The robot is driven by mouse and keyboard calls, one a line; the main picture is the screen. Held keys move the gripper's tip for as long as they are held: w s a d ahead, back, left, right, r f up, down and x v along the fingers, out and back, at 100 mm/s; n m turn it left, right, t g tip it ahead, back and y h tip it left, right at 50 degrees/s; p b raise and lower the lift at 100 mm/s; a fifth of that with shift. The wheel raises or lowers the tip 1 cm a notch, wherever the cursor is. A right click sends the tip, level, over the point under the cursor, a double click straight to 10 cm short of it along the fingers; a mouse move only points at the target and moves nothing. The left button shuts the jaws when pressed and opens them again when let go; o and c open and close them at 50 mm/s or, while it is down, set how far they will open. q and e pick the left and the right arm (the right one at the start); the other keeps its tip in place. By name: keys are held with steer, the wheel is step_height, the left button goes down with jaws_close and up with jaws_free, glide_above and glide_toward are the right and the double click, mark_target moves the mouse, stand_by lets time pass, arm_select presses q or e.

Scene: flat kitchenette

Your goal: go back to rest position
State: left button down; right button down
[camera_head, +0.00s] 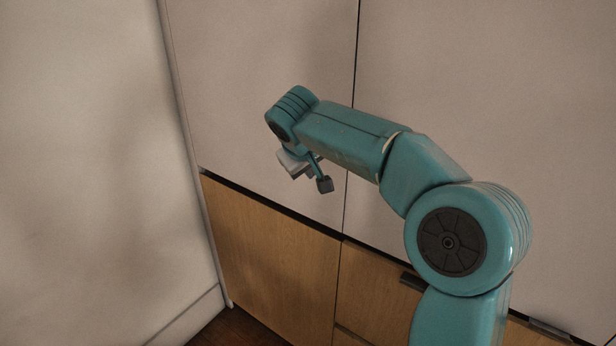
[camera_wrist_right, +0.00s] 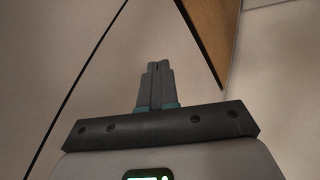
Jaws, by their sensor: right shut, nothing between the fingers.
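My right arm comes in from the lower right of the head view and bends toward the left, in front of the cabinet fronts. My right gripper (camera_head: 322,184) hangs at the arm's end, mostly hidden behind the wrist. In the right wrist view its two fingers (camera_wrist_right: 158,68) are together with nothing between them. No object is held. My left gripper shows in neither view.
Tall pale cabinet doors (camera_head: 250,60) stand behind the arm, with wooden fronts (camera_head: 270,260) below them. A dark handle (camera_head: 411,281) is on a wooden front. A pale wall (camera_head: 80,150) is at left. Dark floor (camera_head: 230,328) shows at the bottom.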

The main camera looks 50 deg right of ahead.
steer(key=v, duration=0.4)
steer(key=shift+s+d+r, duration=0.2)
steer(key=shift+s, duration=0.15)
steer(key=w+a+f+n+y, duration=0.1)
steer(key=w+a+f+y, duration=0.1)
steer(key=a+f, duration=0.6)
steer(key=w+a+f+n+y, duration=0.2)
steer(key=a+f, duration=0.2)
steer(key=f, duration=0.7)
steer(key=w+a+f+n+y, duration=0.1)
steer(key=w+a+f+y, duration=0.15)
steer(key=a+f, duration=0.55)
steer(key=s+a+f+g+y, duration=0.1)
steer(key=s+a+f+y, duration=0.1)
steer(key=s+a+f, duration=0.45)
steer(key=s+a+f+g+y, duration=0.1)
steer(key=s+a+f, duration=0.15)
steer(key=f, duration=0.75)
steer(key=s+a+f+m, duration=0.1)
steer(key=s+a+f, duration=0.1)
steer(key=s, duration=0.2)
steer(key=s+a+f+m+g, duration=0.1)
steer(key=s+a+f, duration=0.1)
steer(key=s, duration=0.2)
steer(key=s+a+f, duration=0.1)
steer(key=s+f, duration=0.2)
steer(key=s, duration=0.2)
steer(key=shift+a+m+y, duration=0.4)
steer(key=shift+y, duration=0.05)
steer(key=shift+s, duration=0.1)
